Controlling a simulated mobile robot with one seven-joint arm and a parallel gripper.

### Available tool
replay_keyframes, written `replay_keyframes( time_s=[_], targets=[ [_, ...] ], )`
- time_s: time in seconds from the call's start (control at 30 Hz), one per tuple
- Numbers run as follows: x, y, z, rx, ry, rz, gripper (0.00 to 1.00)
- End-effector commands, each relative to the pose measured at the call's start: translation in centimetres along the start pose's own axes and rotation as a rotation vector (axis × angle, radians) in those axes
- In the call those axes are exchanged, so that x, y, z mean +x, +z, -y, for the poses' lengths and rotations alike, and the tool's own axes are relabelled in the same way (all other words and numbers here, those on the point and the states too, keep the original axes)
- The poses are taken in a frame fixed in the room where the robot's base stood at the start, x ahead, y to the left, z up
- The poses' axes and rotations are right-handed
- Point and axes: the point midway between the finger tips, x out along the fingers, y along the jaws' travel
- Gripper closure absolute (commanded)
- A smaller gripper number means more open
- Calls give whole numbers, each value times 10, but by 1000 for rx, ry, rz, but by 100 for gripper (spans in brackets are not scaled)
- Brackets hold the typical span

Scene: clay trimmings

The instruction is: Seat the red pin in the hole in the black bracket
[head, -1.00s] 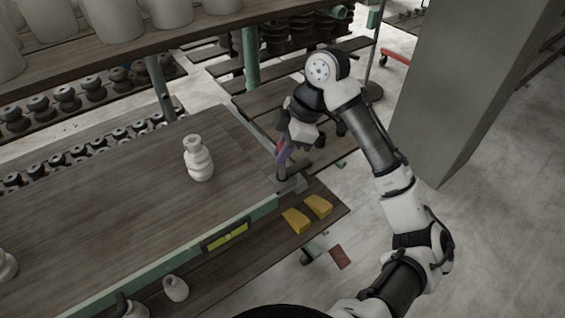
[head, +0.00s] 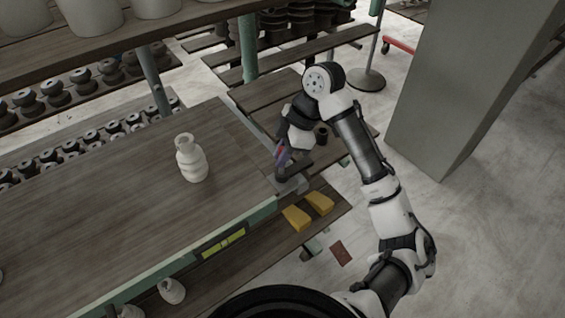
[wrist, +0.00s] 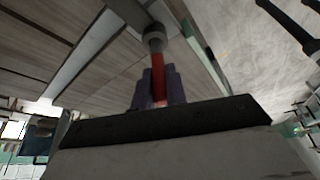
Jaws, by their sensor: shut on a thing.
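My gripper (head: 284,156) is over the near right corner of the workbench, its purple fingers pointing down. In the wrist view the fingers (wrist: 158,88) are shut on the red pin (wrist: 158,66), which sticks out beyond them. The pin's red also shows small in the head view (head: 280,151). The black bracket (head: 290,186) sits at the bench corner, just below the fingers. In the wrist view its dark arm ends in a round grey collar (wrist: 153,38), and the pin's far end meets this collar. The hole is hidden; I cannot tell whether the tip is inside it.
A pale bottle-shaped piece (head: 191,160) stands on the workbench (head: 110,190), left of my gripper. Two yellow wedges (head: 297,217) lie on a lower shelf. A yellow-green level (head: 223,240) is on the bench's front edge. A grey pillar (head: 455,90) rises to the right.

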Motion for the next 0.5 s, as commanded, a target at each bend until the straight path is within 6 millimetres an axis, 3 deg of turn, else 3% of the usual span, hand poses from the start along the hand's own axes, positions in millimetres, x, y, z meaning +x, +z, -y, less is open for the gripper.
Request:
replay_keyframes(
  time_s=[0.03,0.1,0.5],
  targets=[
    [13,6,0,0,1,0,100],
    [20,8,0,0,1,0,100],
    [22,9,0,1,1,-1,100]
  ],
)
